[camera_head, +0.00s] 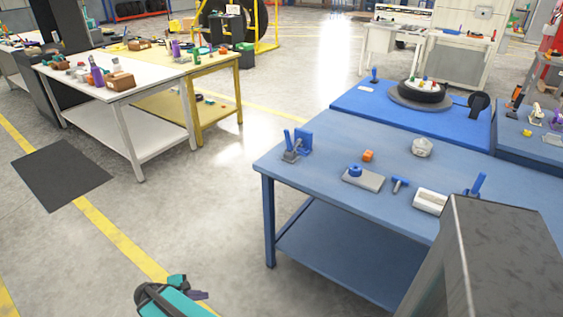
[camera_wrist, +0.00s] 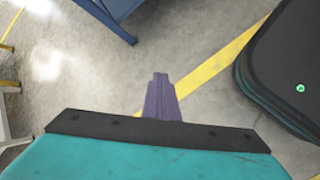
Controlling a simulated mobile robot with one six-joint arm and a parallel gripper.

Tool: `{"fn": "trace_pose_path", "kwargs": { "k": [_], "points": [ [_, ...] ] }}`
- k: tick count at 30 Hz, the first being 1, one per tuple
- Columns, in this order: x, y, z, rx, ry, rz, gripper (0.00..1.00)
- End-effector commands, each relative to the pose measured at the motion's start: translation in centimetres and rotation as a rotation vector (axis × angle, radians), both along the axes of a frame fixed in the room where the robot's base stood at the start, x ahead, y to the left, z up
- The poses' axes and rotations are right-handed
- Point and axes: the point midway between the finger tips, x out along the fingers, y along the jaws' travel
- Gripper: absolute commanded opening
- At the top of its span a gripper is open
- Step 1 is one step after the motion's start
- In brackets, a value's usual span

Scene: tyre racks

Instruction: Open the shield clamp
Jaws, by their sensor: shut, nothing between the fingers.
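A clamp with an upright blue handle and a blue plate (camera_head: 303,142) stands at the left corner of the blue table (camera_head: 330,165); it looks like the shield clamp. Its handle is upright; I cannot tell whether its jaw is open. A second blue-handled device (camera_head: 476,186) stands near the table's right side, partly hidden. My gripper (camera_head: 203,295) is low at the bottom left of the head view, over the floor and well away from the table. In the wrist view its purple fingers (camera_wrist: 160,92) are together and empty.
On the blue table are an orange cube (camera_head: 368,155), a grey plate with a blue knob (camera_head: 362,178), a blue T-shaped piece (camera_head: 400,184) and a white block (camera_head: 430,201). A white table (camera_head: 100,90) stands at left. The floor between the tables is clear.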

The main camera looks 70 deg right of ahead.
Motion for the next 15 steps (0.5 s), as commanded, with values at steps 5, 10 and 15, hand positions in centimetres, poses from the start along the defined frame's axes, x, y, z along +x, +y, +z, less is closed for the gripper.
{"fn": "trace_pose_path", "kwargs": {
  "k": [5, 10, 15],
  "points": [
    [1.4, -9.0, 2.7, -0.171, 0.056, 0.118, 0.0],
    [1.5, -16.8, 7.1, -0.336, 0.158, 0.214, 0.0],
    [0.5, -23.7, 12.2, -0.498, 0.302, 0.285, 0.0]
  ]
}}
